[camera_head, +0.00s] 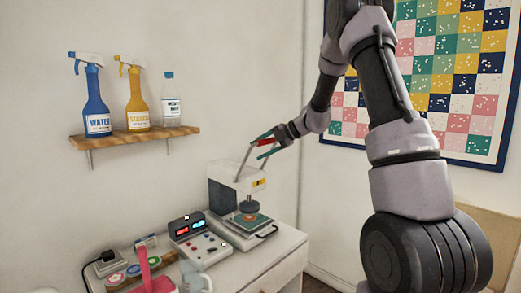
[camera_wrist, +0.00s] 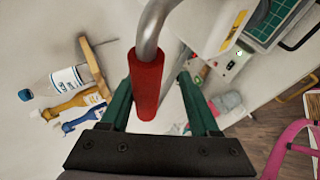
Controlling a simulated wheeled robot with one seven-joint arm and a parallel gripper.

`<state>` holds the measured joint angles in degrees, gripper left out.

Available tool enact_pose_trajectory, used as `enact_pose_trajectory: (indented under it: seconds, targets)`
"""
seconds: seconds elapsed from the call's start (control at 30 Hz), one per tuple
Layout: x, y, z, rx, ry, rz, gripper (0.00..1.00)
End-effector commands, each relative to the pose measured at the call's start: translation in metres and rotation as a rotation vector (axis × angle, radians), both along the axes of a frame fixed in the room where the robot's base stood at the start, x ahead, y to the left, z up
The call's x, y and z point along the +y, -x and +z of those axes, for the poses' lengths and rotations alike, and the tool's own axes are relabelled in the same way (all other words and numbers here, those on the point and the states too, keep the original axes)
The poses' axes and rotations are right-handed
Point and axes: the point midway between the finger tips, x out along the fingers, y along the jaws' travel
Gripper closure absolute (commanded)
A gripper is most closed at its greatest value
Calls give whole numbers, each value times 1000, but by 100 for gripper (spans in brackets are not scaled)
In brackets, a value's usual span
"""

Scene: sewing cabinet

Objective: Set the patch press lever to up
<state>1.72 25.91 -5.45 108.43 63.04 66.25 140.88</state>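The patch press (camera_head: 222,188) is a white machine on the cabinet top, with a dark round press head above a green pad. Its lever (camera_head: 244,160) is a bent metal bar that rises from the press top and slants up to the right. The lever's red grip (camera_wrist: 146,88) crosses between my gripper's green fingers in the wrist view, nearer the left finger. My gripper (camera_head: 261,147) is open around the grip, with a clear gap to the right finger. Whether the left finger touches the grip cannot be told. The press also shows in the wrist view (camera_wrist: 212,22).
A control box (camera_head: 200,241) with lit displays stands left of the press. A pink object (camera_head: 148,275) and a light mug (camera_head: 196,279) are at the front left. A wall shelf (camera_head: 135,138) holds two spray bottles and a clear bottle. The air above the cabinet's left side is free.

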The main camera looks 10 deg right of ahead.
Motion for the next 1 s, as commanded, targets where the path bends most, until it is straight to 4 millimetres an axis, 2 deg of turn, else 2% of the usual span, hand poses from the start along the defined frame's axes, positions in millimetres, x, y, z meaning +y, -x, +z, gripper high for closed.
enact_pose_trajectory:
  seconds: [0.27, 1.0]
  targets:
    - [-1, 0, 2, -1, 0, 1, 41]
    - [-23, -3, 49, -2, -1, -1, 41]
